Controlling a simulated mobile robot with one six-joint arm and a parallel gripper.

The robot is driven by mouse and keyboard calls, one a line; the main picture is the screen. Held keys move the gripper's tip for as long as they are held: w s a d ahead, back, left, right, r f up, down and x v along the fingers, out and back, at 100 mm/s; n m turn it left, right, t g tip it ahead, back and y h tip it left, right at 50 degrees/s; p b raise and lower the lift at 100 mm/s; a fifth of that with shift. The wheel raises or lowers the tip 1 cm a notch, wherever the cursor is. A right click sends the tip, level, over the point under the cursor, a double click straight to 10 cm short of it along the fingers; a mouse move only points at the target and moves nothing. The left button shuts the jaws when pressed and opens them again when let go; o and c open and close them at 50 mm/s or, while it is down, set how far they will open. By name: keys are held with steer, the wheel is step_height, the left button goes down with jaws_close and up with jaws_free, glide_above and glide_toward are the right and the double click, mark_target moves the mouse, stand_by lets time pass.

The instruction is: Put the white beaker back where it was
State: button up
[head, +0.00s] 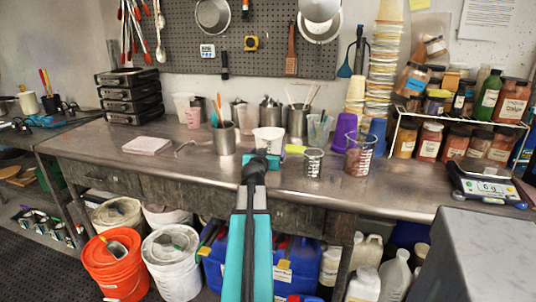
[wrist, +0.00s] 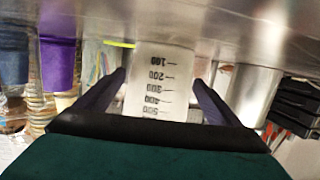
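My gripper (head: 262,158) is at the near side of the beaker. In the wrist view my gripper (wrist: 160,76) has one finger on each side of the beaker, with slim gaps at the tips. It looks open around the beaker. The beaker's lower front is partly hidden by my gripper in the head view.
A metal pot (head: 224,138) stands close left. A small marked clear beaker (head: 313,163) and a larger clear one (head: 359,157) stand to the right. The front left of the bench is clear.

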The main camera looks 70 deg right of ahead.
steer(key=shift+r, duration=0.15)
stand_by(0.3)
steer(key=shift+b+v, duration=0.3)
steer(key=shift+v, duration=2.9)
steer(key=b+v, duration=0.2)
steer(key=b, duration=0.1)
steer(key=shift+a, duration=0.3)
steer(key=shift+a+b, duration=0.1)
steer(key=shift+b, duration=0.55)
steer(key=b, duration=0.3)
steer(key=shift+s+a+r+b, duration=0.1)
steer(key=shift+s+a+b, duration=0.05)
steer(key=shift+a+b, duration=0.2)
steer(key=a+b, duration=0.1)
steer(key=b, duration=0.3)
steer(key=shift+s+a+r, duration=0.1)
steer(key=shift+a, duration=0.15)
steer(key=shift+a+r+b, duration=0.25)
steer(key=shift+b, duration=0.35)
